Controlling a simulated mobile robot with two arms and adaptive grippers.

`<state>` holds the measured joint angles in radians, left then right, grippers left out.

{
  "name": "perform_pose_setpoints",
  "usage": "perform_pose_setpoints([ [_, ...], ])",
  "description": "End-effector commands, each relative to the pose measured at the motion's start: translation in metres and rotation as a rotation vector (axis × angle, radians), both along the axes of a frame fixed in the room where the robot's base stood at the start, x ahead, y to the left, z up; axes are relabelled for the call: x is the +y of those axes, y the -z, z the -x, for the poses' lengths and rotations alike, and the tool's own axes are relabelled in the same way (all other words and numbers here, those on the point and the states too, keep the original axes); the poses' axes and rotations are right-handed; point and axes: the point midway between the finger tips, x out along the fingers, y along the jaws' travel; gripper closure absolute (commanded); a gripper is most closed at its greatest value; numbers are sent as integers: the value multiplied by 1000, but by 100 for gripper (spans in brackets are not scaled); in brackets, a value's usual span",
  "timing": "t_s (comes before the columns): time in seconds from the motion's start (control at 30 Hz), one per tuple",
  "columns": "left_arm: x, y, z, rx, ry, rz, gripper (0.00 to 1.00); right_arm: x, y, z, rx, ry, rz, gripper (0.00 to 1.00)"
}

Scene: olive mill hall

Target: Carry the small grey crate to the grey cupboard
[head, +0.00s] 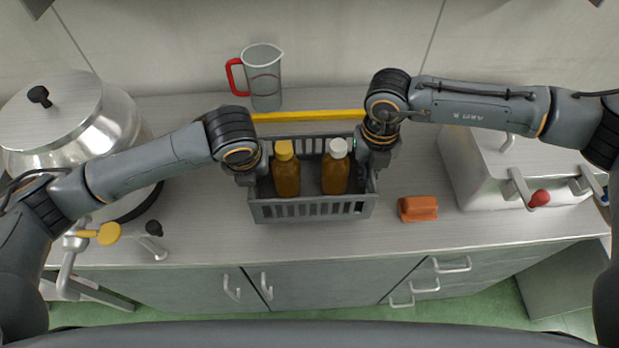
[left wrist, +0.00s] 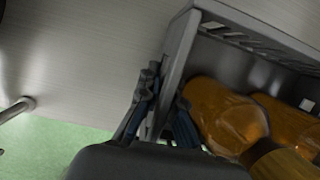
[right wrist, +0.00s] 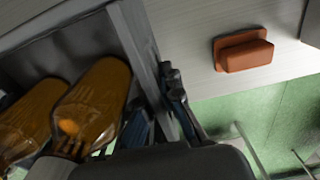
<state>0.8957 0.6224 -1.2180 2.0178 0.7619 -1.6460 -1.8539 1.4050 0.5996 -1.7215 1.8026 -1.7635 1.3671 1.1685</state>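The small grey crate (head: 312,209) is at the middle of the counter, upright, with slatted sides. It holds two amber bottles, one with a yellow cap (head: 286,178) and one with a white cap (head: 336,174). My left gripper (head: 248,176) is at the crate's left end wall, its fingers (left wrist: 163,105) on both sides of that wall and close against it. My right gripper (head: 376,166) is at the right end wall, its fingers (right wrist: 158,100) likewise closed around it. I cannot tell whether the crate touches the counter. Which unit is the grey cupboard is not clear here.
A jug with a red handle (head: 264,78) and a yellow bar (head: 308,115) are behind the crate. An orange-brown block (head: 418,208) lies to its right. A steel vessel (head: 75,115) stands left, a pale box with a red knob (head: 505,175) right. Grey-green cabinet doors (head: 200,300) are below.

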Motion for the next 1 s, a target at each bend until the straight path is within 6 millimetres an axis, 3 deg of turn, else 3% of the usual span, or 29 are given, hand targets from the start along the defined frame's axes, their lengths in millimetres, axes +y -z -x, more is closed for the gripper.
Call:
perform_pose_setpoints([
  [0.37, 2, 8, -1, -2, -5, -5, 100, -2, 8, -1, -1, 3, 4, 100],
  [1.0, 2, 47, -1, -3, -5, -5, 100, -2, 47, -1, -1, 3, 4, 100],
])
